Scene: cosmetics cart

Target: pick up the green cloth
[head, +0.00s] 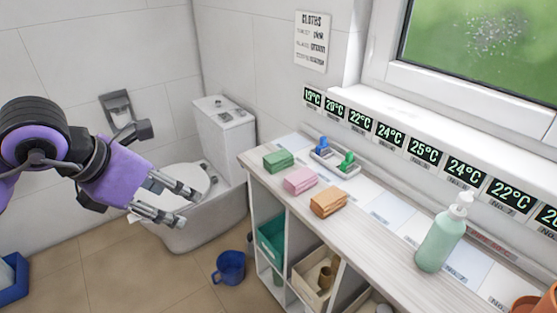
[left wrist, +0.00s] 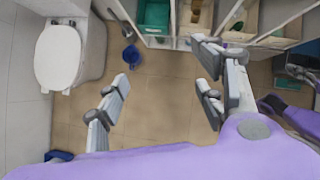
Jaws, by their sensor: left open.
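The green cloth (head: 279,161) is a folded block lying at the far left end of the counter in the head view. A pink cloth (head: 300,180) and an orange cloth (head: 328,202) lie in a row nearer than it. My left gripper (head: 186,205) is open and empty, in the air left of the counter, apart from the green cloth. Its spread fingers also show in the left wrist view (left wrist: 165,88), over bare floor; no cloth is visible there. Purple and grey parts at that view's right edge seem to be my right gripper (left wrist: 304,74); its jaws are unclear.
A tray (head: 334,160) with blue and green items sits behind the cloths. A pump bottle (head: 442,232) stands farther right on the counter (head: 375,225). A toilet (head: 190,190) is behind my left gripper. A blue bucket (head: 230,267) stands on the floor.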

